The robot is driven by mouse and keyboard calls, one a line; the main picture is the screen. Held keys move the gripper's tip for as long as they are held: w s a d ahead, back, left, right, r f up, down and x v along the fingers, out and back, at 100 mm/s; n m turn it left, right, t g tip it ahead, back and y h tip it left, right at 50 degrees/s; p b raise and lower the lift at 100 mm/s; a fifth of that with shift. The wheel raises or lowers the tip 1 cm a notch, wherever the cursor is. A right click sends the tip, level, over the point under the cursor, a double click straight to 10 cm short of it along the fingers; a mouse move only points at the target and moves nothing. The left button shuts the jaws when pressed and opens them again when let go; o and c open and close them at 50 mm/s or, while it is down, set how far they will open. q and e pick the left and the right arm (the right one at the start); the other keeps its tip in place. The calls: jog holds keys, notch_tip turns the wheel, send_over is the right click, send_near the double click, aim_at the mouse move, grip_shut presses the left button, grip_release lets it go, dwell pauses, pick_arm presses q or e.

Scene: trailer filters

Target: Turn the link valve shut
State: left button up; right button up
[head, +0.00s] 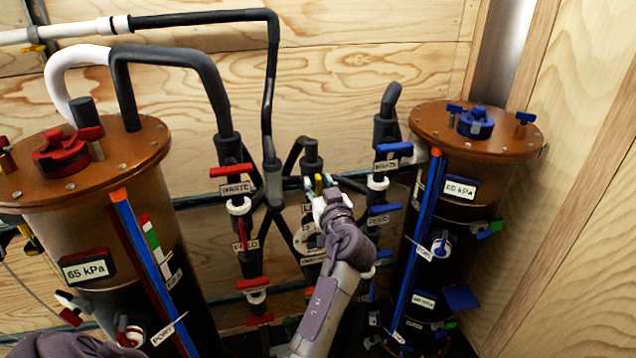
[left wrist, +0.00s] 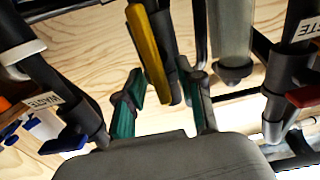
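The yellow lever handle (head: 318,184) of the middle valve, which I take as the link valve, shows in the head view on the dark centre pipe between the two tanks. A label beside it is partly hidden. In the left wrist view the yellow handle (left wrist: 148,55) lies lengthwise along the dark pipe. My left gripper (head: 325,197) is at this handle. In the left wrist view its green-padded fingers (left wrist: 163,100) are apart, one on each side of the handle's lower end, with gaps visible. My right gripper is not in view.
A copper-topped tank marked 65 kPa (head: 88,270) stands left, another marked 60 kPa (head: 459,189) right. Red-handled valves (head: 231,170) flank the centre pipe on the left, blue-handled valves (head: 394,148) on the right, both close by. A plywood wall (head: 330,90) is behind.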

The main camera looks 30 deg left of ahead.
pick_arm(q)
grip_shut()
jog(key=shift+m, duration=0.3)
jog(key=shift+w+d+m+b, duration=0.1)
jog(key=shift+w+m+b, duration=0.05)
jog(key=shift+m, duration=0.45)
jog(key=shift+w+d+m+b, duration=0.1)
jog(key=shift+m+b, duration=0.05)
jog(key=shift+m, duration=0.45)
jog(key=m+p, duration=0.1)
jog(key=m, duration=0.4)
jog(key=f+m+p, duration=0.1)
jog(key=m, duration=0.4)
jog(key=w+d+f+m+p, duration=0.1)
jog(key=m, duration=0.4)
jog(key=shift+w, duration=0.1)
jog(key=shift+p, duration=0.3)
grip_release()
jog(key=shift+f, duration=0.1)
